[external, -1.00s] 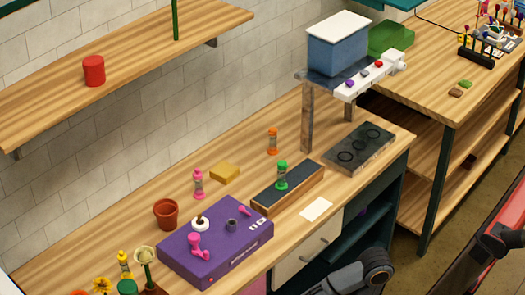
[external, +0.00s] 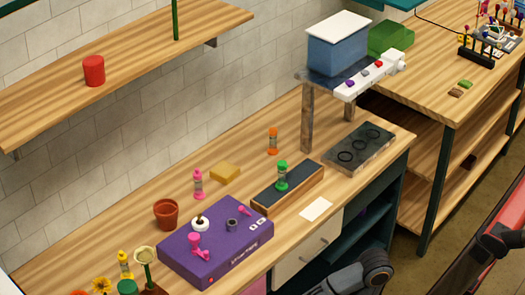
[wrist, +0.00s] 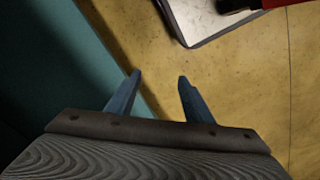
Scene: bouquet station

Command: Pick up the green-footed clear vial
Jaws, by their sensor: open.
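The green-footed clear vial (external: 282,175) stands upright on the black top of a long wooden tray (external: 262,204) on the counter. Its ends are green and its middle is see-through. My gripper (wrist: 158,84) shows in the wrist view, with its two blue fingers apart and nothing between them. Below it is the yellowish floor. In the external view my arm is low at the front edge of the counter, below and to the right of the vial, and the fingers are not visible there.
An orange-ended vial (external: 273,141) and a pink-ended vial (external: 198,184) stand behind the tray. A purple box (external: 215,250) lies left of it, and a dark burner plate (external: 358,147) lies right. A white card (external: 316,209) lies in front. A shelf (external: 130,65) hangs above.

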